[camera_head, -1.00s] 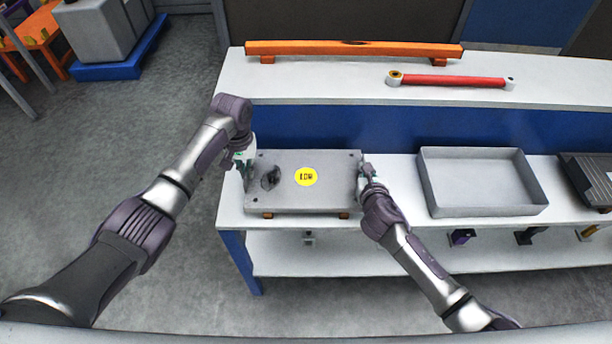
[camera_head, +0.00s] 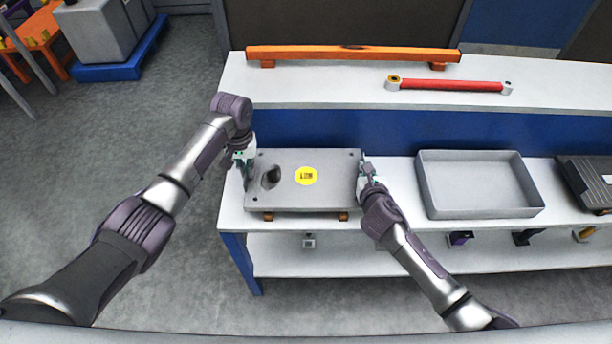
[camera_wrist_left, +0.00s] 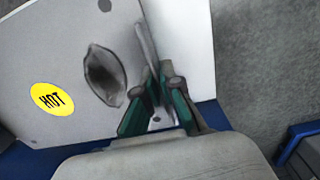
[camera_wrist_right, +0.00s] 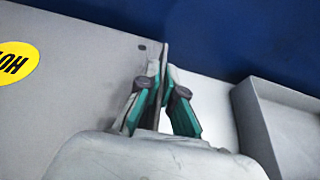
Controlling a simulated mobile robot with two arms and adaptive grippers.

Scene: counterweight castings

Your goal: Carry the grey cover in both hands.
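The grey cover (camera_head: 325,188) is a flat plate with a yellow HOT label and a dark oval hollow near its left end. It lies level over orange supports (camera_head: 343,216) at the left end of the bench; I cannot tell whether it touches them. My left gripper (camera_head: 246,163) is at its left edge. In the left wrist view the fingers (camera_wrist_left: 157,88) close on a thin upright edge there. My right gripper (camera_head: 366,172) is at the right edge. In the right wrist view its fingertips (camera_wrist_right: 161,72) pinch a similar thin edge.
An open grey tray (camera_head: 480,208) stands right of my right gripper, with a dark ribbed item (camera_head: 588,180) beyond it. The upper shelf behind holds an orange bar (camera_head: 350,54) and a red rod (camera_head: 450,85). Bare floor (camera_head: 110,150) lies left of the bench.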

